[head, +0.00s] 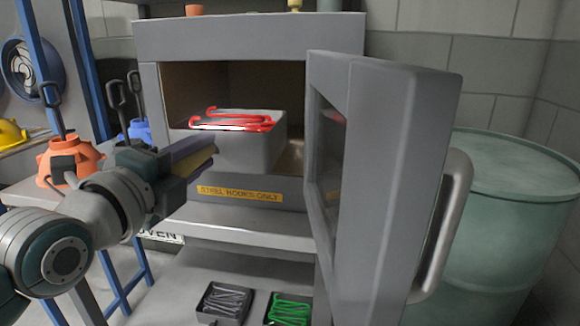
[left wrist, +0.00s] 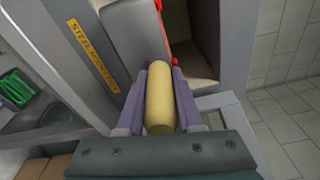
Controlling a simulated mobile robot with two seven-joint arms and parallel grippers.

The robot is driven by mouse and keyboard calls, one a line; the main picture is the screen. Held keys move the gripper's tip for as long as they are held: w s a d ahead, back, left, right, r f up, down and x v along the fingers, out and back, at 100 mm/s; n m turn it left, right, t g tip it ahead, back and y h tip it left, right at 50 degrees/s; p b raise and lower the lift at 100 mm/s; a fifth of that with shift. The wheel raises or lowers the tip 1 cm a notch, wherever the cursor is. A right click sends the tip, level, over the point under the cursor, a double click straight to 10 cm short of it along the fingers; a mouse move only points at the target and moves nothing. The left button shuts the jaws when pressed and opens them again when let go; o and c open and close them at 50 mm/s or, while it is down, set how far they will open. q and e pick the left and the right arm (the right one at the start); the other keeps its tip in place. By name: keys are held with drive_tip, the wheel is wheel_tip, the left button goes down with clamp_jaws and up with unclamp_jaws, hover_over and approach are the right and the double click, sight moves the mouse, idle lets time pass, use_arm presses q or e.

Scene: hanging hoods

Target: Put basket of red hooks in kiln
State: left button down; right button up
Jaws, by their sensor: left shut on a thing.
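A grey basket (head: 250,150) with red hooks (head: 232,121) lying in its top is at the mouth of the kiln (head: 250,37), partly within the opening. The kiln's heavy grey door (head: 385,170) is swung open to the right. My left gripper (head: 200,160) is shut on the basket's yellow handle (left wrist: 158,97), at the basket's left front. In the left wrist view the handle lies between both fingers, with the basket wall (left wrist: 130,35) beyond. How far the basket's underside is above the kiln floor is hidden. My right gripper is not in view.
A yellow label (head: 240,194) is below the opening. A grey shelf (head: 240,225) and trays of grey hooks (head: 225,303) and green hooks (head: 289,308) are lower.

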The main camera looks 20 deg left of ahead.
sight(214, 154)
use_arm(q)
drive_tip(key=shift+w+a+f+b, duration=0.15)
drive_tip(key=shift+w+a+b, duration=0.15)
drive_tip(key=shift+w+b, duration=0.85)
drive_tip(key=shift+w+a+f+b, duration=0.15)
drive_tip(key=shift+w+a+b, duration=0.2)
drive_tip(key=shift+w+b, duration=0.8)
drive_tip(key=shift+w+a+f+b, duration=0.25)
drive_tip(key=shift+w+b, duration=0.5)
drive_tip(key=shift+w, duration=0.8)
drive_tip(key=shift+f+b, duration=0.4)
drive_tip(key=shift+f, duration=0.15)
